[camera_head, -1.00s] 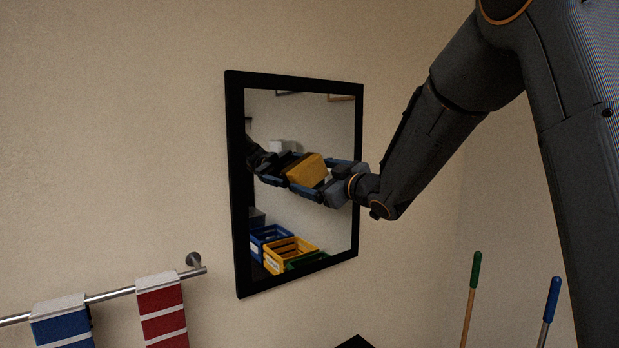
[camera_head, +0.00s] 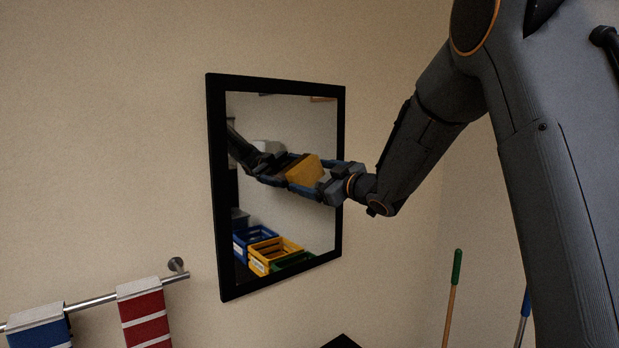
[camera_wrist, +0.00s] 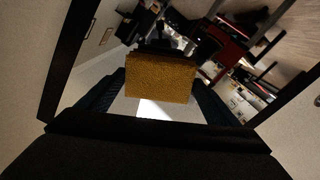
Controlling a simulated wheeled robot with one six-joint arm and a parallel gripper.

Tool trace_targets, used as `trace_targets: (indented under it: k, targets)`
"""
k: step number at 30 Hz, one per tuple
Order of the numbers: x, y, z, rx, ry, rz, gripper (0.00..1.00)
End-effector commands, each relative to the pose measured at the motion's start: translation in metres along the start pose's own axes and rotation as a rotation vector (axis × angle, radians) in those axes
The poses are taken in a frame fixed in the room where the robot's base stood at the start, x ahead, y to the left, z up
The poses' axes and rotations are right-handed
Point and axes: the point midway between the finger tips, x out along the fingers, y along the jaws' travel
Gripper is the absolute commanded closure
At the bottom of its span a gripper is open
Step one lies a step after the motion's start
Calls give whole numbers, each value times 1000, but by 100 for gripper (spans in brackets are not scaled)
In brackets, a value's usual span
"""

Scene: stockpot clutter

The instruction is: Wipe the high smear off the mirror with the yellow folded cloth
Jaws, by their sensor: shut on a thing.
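The mirror (camera_head: 215,190) hangs on the wall in a black frame, left of centre in the head view; its frame also shows in the wrist view (camera_wrist: 66,55). My gripper (camera_head: 307,174) is in front of the mirror's middle, shut on the yellow folded cloth (camera_head: 303,169). In the wrist view the cloth (camera_wrist: 160,78) sits between the two fingers, its broad face visible. I cannot tell whether the cloth touches the glass. My gripper's reflection shows left of the cloth. I cannot make out a smear for sure; my arm and the reflections cover part of the glass.
A towel rail (camera_head: 95,305) with a blue towel (camera_head: 40,328) and a red striped towel (camera_head: 143,312) is at lower left. Green-capped (camera_head: 457,266) and blue-capped (camera_head: 525,302) poles stand at lower right. Crates in the mirror are reflections. The wall above the mirror is clear.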

Motion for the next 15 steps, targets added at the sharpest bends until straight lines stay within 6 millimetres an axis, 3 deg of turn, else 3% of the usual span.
trace_targets:
  k: [7, 15]
  targets:
    - [2, 19, 9, 1, -1, 2, 33]
    - [0, 21, 10, 0, 0, 1, 33]
